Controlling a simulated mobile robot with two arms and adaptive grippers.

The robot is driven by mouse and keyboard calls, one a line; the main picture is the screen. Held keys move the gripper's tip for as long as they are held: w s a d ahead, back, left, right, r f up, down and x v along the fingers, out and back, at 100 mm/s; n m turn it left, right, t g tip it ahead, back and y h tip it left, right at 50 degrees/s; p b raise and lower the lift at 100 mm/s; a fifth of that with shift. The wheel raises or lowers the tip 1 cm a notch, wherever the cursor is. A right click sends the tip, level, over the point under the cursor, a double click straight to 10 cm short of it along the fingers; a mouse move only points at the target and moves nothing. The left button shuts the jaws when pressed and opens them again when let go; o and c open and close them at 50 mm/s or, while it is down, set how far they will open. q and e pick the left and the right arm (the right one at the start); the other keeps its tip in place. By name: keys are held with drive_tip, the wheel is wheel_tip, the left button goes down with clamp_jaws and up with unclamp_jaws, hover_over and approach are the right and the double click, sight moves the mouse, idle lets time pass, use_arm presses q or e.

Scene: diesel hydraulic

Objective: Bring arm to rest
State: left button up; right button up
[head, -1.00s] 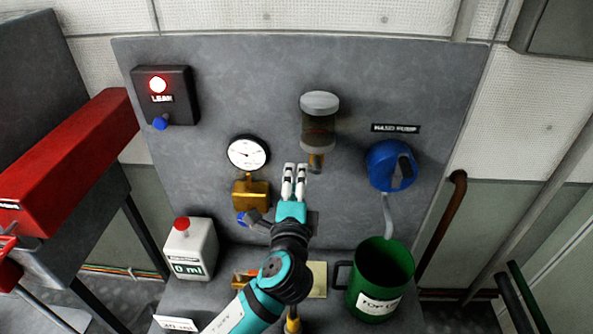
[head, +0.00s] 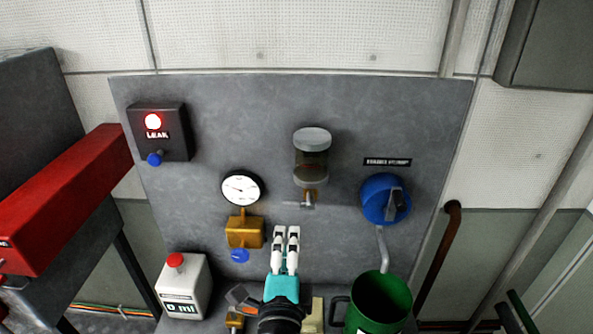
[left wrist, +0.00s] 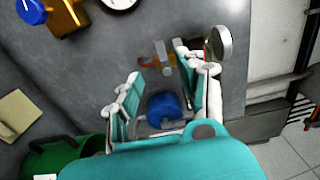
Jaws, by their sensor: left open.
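My left gripper (head: 285,234) is in the lower middle of the head view, pointing up at the grey panel (head: 330,95). Its white and teal fingers are apart and empty in the left wrist view (left wrist: 158,82). In the head view it is below the clear reservoir (head: 312,155) and right of the brass block (head: 244,232) under the round gauge (head: 241,188). It appears to hold nothing. The blue hand pump (head: 384,199) is on the panel to its right and also shows between the fingers in the left wrist view (left wrist: 163,108). My right gripper is not in view.
A red beam (head: 65,200) juts in at the left. The leak box (head: 160,135) has a lit red lamp. A white bottle (head: 183,286) with a red cap and a green mug (head: 380,300) stand low on either side of my arm. A brown pipe (head: 436,262) runs at the right.

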use_arm(q)
drive_tip(key=s+a+f+n+g+y, duration=0.1)
drive_tip(key=s+a+f+n+g, duration=0.35)
drive_tip(key=a+f, duration=0.2)
drive_tip(key=s+a+f+n+g+y, duration=0.1)
drive_tip(key=s+a+f+n+g, duration=0.2)
drive_tip(key=a+f+n, duration=0.35)
drive_tip(key=s+a+f+n+g+h, duration=0.1)
drive_tip(key=s+a+f+n+g, duration=0.15)
drive_tip(key=s+f, duration=0.4)
drive_tip(key=s+a+f+n+g+h, duration=0.1)
drive_tip(key=s+f+n+g, duration=0.25)
drive_tip(key=s, duration=0.55)
wheel_tip(320, 180, down, 34)
drive_tip(key=s+m+g+b, duration=0.1)
drive_tip(key=s+g+b, duration=0.1)
drive_tip(key=b, duration=0.6)
drive_tip(key=s+a+f+b, duration=0.1)
drive_tip(key=s+f+b, duration=0.2)
drive_tip(key=s+f, duration=0.5)
drive_tip(key=s+a+f+g+b, duration=0.1)
drive_tip(key=s+a+f+b, duration=0.1)
drive_tip(key=s+f, duration=0.6)
wheel_tip(320, 180, down, 6)
drive_tip(key=shift+s+a+f+b, duration=0.1)
drive_tip(key=shift+s+a+b, duration=0.1)
drive_tip(key=shift+b, duration=0.55)
